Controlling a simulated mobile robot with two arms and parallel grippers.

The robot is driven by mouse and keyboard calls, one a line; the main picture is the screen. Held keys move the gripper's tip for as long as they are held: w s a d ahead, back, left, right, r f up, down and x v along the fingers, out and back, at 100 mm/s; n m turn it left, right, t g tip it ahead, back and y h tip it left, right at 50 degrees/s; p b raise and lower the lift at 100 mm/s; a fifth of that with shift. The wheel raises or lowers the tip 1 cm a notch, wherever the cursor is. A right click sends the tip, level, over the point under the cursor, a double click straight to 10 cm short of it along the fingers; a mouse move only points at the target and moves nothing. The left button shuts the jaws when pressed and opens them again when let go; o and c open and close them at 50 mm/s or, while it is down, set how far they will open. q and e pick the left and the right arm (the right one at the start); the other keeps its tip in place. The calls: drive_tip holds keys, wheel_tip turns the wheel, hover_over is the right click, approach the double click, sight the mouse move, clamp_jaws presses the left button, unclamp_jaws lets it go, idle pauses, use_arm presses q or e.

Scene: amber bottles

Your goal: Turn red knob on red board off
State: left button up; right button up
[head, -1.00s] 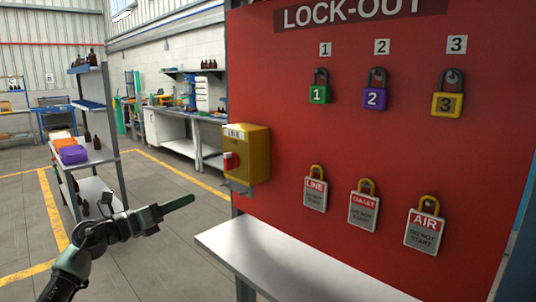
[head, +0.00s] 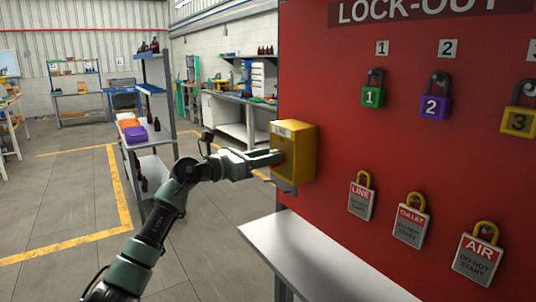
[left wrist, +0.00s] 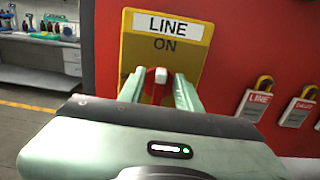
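The yellow switch box (head: 302,148) is mounted at the left edge of the red lock-out board (head: 400,150). In the left wrist view its face (left wrist: 193,55) reads "LINE" above "ON". The red knob (left wrist: 157,88), with a pale mark at its top, sits below those words. My left gripper (left wrist: 158,92) is open, with one finger on each side of the knob; whether they touch it I cannot tell. In the head view the left gripper (head: 274,158) reaches the box's left face and hides most of the knob. My right gripper is not in view.
Numbered padlocks, such as the green one (head: 373,92), and tagged locks, such as the LINE tag (head: 361,198), hang on the board. A white shelf (head: 310,258) juts out below. A rack with bottles (head: 155,100) stands behind my left arm.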

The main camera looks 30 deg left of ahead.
use_arm(q)
drive_tip(key=shift+c, duration=0.3)
drive_tip(key=c, duration=0.5)
clamp_jaws()
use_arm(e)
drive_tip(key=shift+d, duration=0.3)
